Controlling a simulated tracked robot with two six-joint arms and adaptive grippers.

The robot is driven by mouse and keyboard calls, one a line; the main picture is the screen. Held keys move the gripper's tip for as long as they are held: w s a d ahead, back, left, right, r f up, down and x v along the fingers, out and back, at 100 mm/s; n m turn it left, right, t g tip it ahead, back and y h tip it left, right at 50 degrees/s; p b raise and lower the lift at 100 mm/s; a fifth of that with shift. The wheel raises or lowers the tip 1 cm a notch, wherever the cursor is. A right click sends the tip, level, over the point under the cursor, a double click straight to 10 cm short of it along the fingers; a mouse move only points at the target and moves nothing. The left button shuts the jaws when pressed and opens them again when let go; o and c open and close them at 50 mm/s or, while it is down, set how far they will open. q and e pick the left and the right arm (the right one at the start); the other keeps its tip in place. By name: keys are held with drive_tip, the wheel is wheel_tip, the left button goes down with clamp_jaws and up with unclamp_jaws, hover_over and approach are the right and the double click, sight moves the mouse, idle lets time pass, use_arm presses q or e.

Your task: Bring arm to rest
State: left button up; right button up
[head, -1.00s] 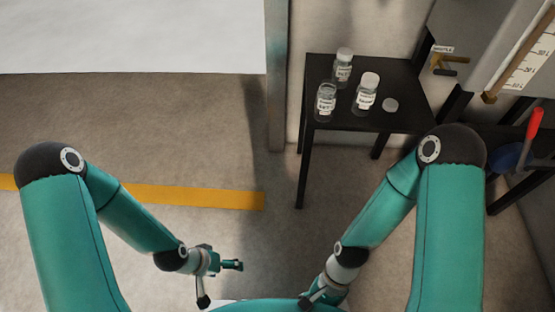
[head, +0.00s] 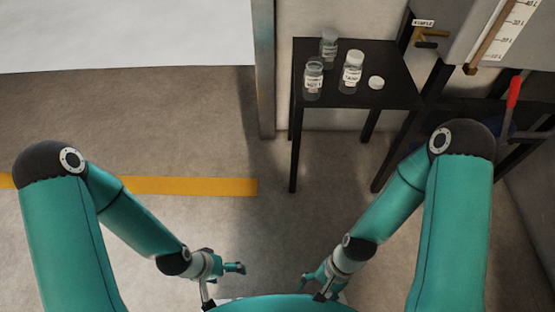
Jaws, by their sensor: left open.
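My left arm (head: 135,220) comes in from the left and is bent down and inward. My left gripper (head: 224,285) is open and empty, low in the head view near my body. My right arm (head: 395,205) is bent down and inward on the right. My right gripper (head: 312,284) is low near the middle; its fingers are small and partly against my body, so its opening is unclear. Both grippers are well apart from the table and its jars.
A black table (head: 390,98) holds three labelled jars (head: 351,74) and a loose white lid (head: 376,82). A brass sample valve (head: 430,36), a graduated gauge (head: 497,35) and a red lever (head: 514,92) are at right. The floor at left is clear, with a yellow stripe (head: 190,186).

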drive_tip(key=w+d+n+t, duration=0.1)
drive_tip(key=w+n+t, duration=0.35)
drive_tip(key=w, duration=0.25)
use_arm(q)
wheel_tip(320, 180, up, 26)
drive_tip(key=p, duration=2.6)
drive_tip(key=shift+w+f, duration=0.15)
drive_tip(key=shift+w, duration=0.1)
use_arm(e)
wheel_tip(320, 180, up, 25)
drive_tip(key=n, duration=0.1)
